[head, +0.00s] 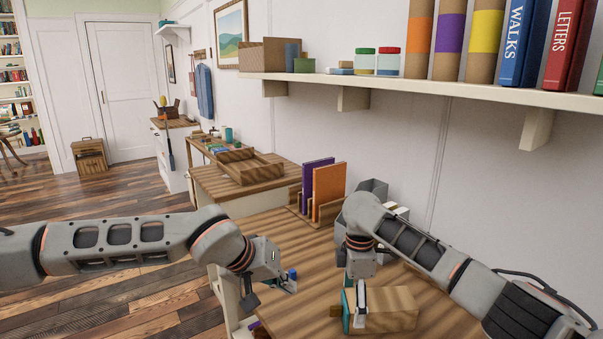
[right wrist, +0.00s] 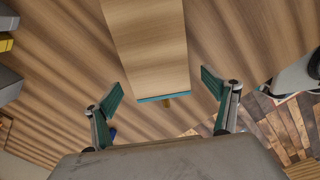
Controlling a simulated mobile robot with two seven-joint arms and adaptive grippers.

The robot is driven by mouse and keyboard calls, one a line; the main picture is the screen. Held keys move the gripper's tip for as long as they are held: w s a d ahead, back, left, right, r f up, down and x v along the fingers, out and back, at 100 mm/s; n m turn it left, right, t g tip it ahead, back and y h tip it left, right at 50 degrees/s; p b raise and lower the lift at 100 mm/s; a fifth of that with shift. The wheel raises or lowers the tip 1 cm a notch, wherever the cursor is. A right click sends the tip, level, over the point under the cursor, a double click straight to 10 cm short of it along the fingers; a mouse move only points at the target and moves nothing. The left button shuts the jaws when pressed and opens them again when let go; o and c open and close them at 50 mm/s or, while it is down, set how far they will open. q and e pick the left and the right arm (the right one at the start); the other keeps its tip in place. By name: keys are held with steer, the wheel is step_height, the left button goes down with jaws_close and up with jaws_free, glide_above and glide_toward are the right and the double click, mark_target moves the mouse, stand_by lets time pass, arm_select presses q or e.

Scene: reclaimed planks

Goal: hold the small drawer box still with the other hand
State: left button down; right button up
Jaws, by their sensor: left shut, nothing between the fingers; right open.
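The small drawer box (head: 395,310) is a light wooden block lying on the table, with a teal-edged front and a small knob facing left. In the right wrist view the box (right wrist: 150,45) reaches away from the camera, its knob toward me. My right gripper (head: 355,306) is open at the front end of the box. In the right wrist view its teal-padded fingers (right wrist: 163,84) stand either side of the front end, with gaps. My left gripper (head: 288,284) is shut and empty over the table's left part, apart from the box. A small blue thing (head: 292,273) shows beside its fingertips.
Purple and orange books (head: 329,183) stand upright in a wooden holder at the back of the table (head: 300,240). A grey bin (head: 373,187) is behind my right arm. A wall shelf (head: 400,84) with jars, rolls and binders runs above. Wood between the grippers is clear.

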step_height(320, 180, up, 5)
steer(key=p, duration=0.3)
steer(key=shift+f+p, duration=0.15)
steer(key=shift+p, duration=0.2)
steer(key=shift+r+p, duration=0.2)
steer(key=shift+p, duration=0.15)
arm_select(q)
step_height(320, 180, up, 9)
steer(key=shift+f+t, duration=0.2)
steer(key=shift+t, duration=0.1)
arm_select(e)
steer(key=shift+f, duration=0.1)
steer(key=o, duration=0.4)
